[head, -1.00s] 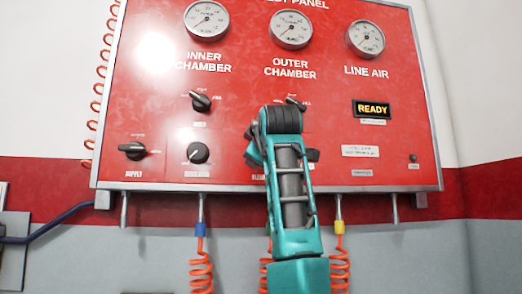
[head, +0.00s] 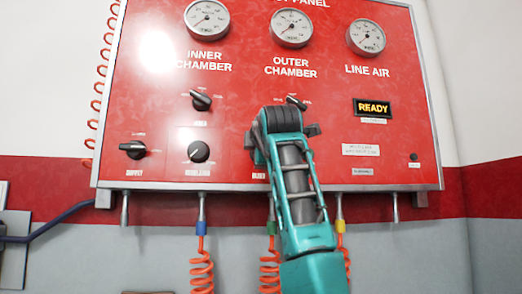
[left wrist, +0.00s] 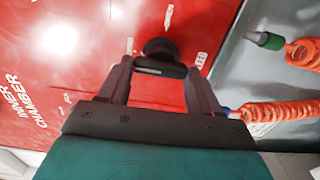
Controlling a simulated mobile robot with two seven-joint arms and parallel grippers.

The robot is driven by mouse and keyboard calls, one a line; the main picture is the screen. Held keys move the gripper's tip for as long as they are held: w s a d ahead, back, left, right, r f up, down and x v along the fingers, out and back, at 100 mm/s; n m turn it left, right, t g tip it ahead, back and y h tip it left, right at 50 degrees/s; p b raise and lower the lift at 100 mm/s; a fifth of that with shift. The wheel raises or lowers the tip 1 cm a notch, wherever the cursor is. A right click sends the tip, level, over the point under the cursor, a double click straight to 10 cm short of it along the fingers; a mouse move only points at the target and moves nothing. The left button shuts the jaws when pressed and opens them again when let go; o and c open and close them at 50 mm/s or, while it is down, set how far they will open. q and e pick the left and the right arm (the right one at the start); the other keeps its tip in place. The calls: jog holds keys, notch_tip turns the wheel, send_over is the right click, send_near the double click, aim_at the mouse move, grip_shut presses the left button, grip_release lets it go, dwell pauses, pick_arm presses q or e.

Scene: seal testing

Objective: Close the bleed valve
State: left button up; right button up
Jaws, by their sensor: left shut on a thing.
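The bleed valve knob (left wrist: 160,50) is a round black knob with a bar handle on the red panel. In the left wrist view it sits between the fingertips of my left gripper (left wrist: 158,70), which is shut on its bar handle. In the head view my teal left arm and wrist cover the knob. Only dark gripper parts show on both sides of the wrist, and a label is partly visible to its left. The knob's setting cannot be read. My right gripper is not in view.
The red panel (head: 110,90) also carries an upper left knob (head: 201,101), a supply knob (head: 132,150), a regulator knob (head: 198,151), a partly covered knob (head: 296,102), three gauges and a lit READY display (head: 372,108). Orange coiled hoses (head: 202,270) hang below the panel.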

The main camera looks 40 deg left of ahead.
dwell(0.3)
pick_arm(q)
jog(key=o, duration=1.1)
jog(key=shift+c, duration=0.2)
jog(key=b+v, duration=0.2)
jog(key=v, duration=1.1)
